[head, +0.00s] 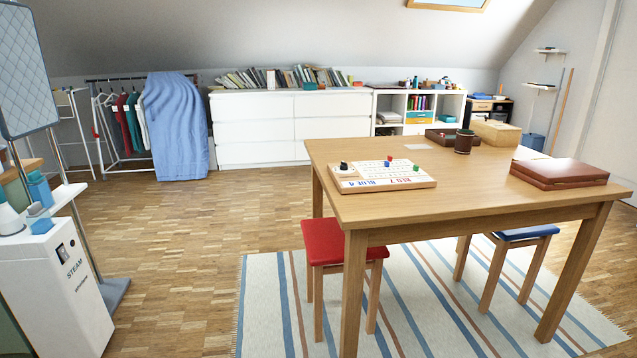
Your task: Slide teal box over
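A small teal box (310,86) sits on top of the long white chest of drawers (252,130), in front of a row of books near its right half. Another teal block (447,118) shows inside a compartment of the white cube shelf (421,125) to the right. Both are small and far away, so I cannot tell which is the task's box. The drawer fronts look shut. Neither of my grippers is in view.
A wooden table (470,195) with a game board (383,177), a brown case (558,173) and other items fills the right. A red stool (332,240) and a blue stool (520,235) stand by it on a striped rug (262,305). A steam unit (50,285) stands left. Wooden floor is clear between.

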